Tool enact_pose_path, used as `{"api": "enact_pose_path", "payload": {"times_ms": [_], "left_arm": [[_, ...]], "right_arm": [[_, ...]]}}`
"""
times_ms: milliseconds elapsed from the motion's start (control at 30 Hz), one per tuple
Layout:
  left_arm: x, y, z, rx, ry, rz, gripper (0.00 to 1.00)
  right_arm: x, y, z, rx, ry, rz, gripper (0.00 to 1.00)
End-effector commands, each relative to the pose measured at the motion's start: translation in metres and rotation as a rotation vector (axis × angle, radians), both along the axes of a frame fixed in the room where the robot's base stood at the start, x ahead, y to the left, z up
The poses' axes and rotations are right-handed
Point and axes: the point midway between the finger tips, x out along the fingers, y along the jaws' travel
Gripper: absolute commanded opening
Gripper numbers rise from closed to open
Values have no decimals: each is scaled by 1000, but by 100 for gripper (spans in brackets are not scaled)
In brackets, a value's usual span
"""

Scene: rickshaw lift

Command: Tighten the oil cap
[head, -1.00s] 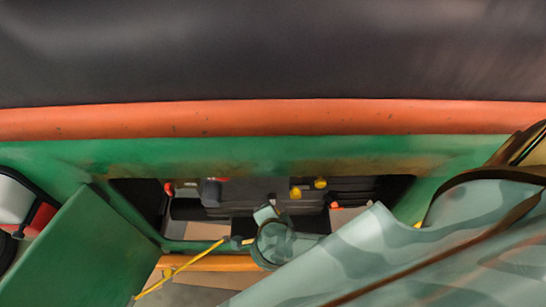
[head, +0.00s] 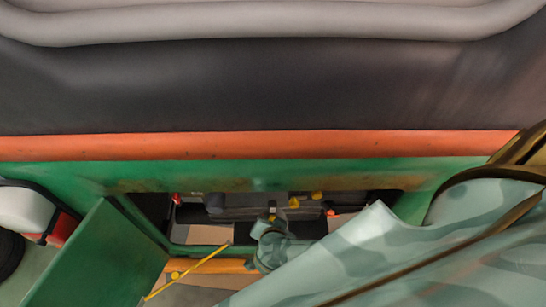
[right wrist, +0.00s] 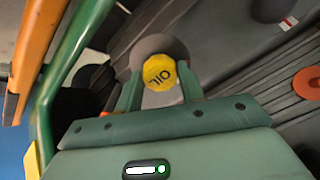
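The yellow oil cap (right wrist: 158,72), marked "OIL", sits in front of a grey round disc in the right wrist view. My right gripper (right wrist: 160,82) has one green finger on each side of the cap. The fingers lie close against its edges and appear shut on it. In the head view my right gripper (head: 271,220) reaches into the engine opening of the green vehicle, with a small yellow spot at its fingertips. My left gripper is not in view.
Dark ribbed engine parts (right wrist: 235,75) surround the cap, with an orange round part (right wrist: 307,83) at right. In the head view a green flap (head: 110,260) hangs open left of the opening, beside a thin yellow rod (head: 190,270). Two other yellow caps (head: 317,195) show inside.

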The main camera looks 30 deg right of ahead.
Motion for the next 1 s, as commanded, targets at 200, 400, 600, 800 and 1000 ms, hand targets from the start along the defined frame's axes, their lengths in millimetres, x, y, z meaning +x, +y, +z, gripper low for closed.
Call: {"api": "enact_pose_path", "payload": {"times_ms": [200, 400, 600, 800, 1000], "left_arm": [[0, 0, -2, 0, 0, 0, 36], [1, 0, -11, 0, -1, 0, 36], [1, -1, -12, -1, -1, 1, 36], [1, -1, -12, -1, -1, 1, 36], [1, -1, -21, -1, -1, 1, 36]], "right_arm": [[0, 0, -1, 23, -14, -32, 18], [0, 0, -2, 153, -93, -215, 18], [1, -1, -1, 193, -120, -273, 18], [1, -1, -1, 194, -120, -275, 18], [0, -1, -3, 292, -177, -412, 18]]}}
